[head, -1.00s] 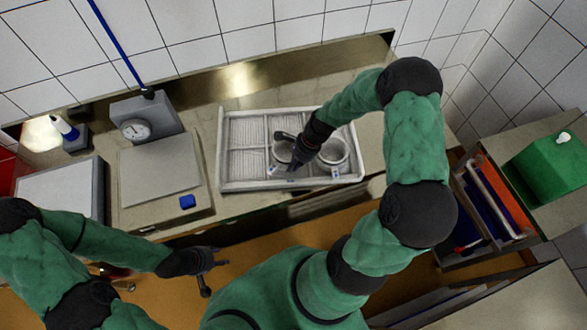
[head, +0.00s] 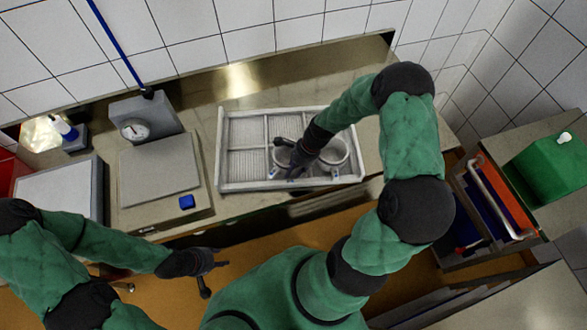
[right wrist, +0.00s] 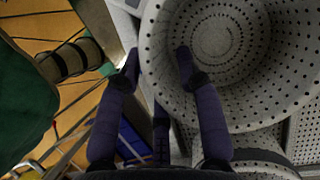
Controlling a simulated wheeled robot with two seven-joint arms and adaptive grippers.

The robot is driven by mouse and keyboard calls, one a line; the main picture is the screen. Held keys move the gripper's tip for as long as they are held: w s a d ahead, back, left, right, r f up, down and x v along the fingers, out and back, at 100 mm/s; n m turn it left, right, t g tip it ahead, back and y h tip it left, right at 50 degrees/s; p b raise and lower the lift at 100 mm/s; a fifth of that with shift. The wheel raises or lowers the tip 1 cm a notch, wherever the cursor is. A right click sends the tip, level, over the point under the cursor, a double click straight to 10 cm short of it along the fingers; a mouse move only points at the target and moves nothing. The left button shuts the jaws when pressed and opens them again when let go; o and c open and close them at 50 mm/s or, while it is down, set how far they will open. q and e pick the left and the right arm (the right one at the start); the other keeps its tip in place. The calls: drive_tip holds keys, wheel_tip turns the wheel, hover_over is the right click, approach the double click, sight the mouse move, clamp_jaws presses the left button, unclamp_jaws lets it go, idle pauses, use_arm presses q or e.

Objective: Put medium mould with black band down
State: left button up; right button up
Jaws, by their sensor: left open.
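Two pale round perforated moulds are in the tray, a left one (head: 281,157) and a right one (head: 334,153). My right gripper (head: 288,158) is over the left mould, covering part of it. In the right wrist view, the fingers of my right gripper (right wrist: 158,62) straddle the rim of a perforated mould (right wrist: 235,45), one inside and one outside. I cannot tell whether they press on its wall. A black band (right wrist: 258,156) shows below that rim; it seems to be on the neighbouring mould. My left gripper (head: 213,272) is open and empty, low at the left-centre.
The white tray (head: 222,150) has ribbed compartments, and its left ones are empty. A green box (head: 545,165) is at the far right.

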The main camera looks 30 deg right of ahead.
use_arm(q)
drive_tip(key=shift+r+p, duration=0.6)
drive_tip(key=shift+r, duration=0.05)
use_arm(e)
drive_tip(key=v, duration=1.2)
drive_tip(key=shift+r, duration=0.15)
